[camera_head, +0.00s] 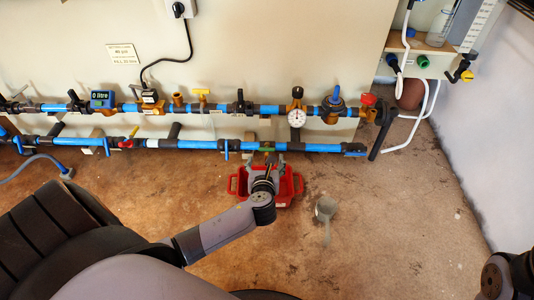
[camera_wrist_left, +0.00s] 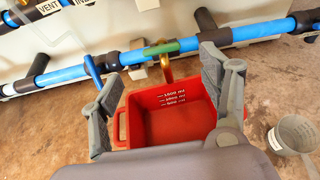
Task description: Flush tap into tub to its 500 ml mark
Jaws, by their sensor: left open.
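The red tub (camera_head: 297,188) stands on the floor under the lower blue pipe. Its inside (camera_wrist_left: 190,125) shows in the left wrist view, with white volume marks on the far wall and no visible water. The tap has a green lever (camera_wrist_left: 161,48) lying along the pipe, and a brass spout (camera_wrist_left: 167,70) pointing down over the tub's far edge. The tap also shows in the head view (camera_head: 266,150), partly hidden by my gripper. My left gripper (camera_wrist_left: 157,76) is open and empty, its fingers apart above the tub and near the tap. My right gripper is out of view.
A grey translucent jug (camera_head: 325,207) stands right of the tub. Blue pipes with valves and a gauge (camera_head: 297,118) run along the wall. A red-handled valve (camera_head: 129,139) sits left on the lower pipe.

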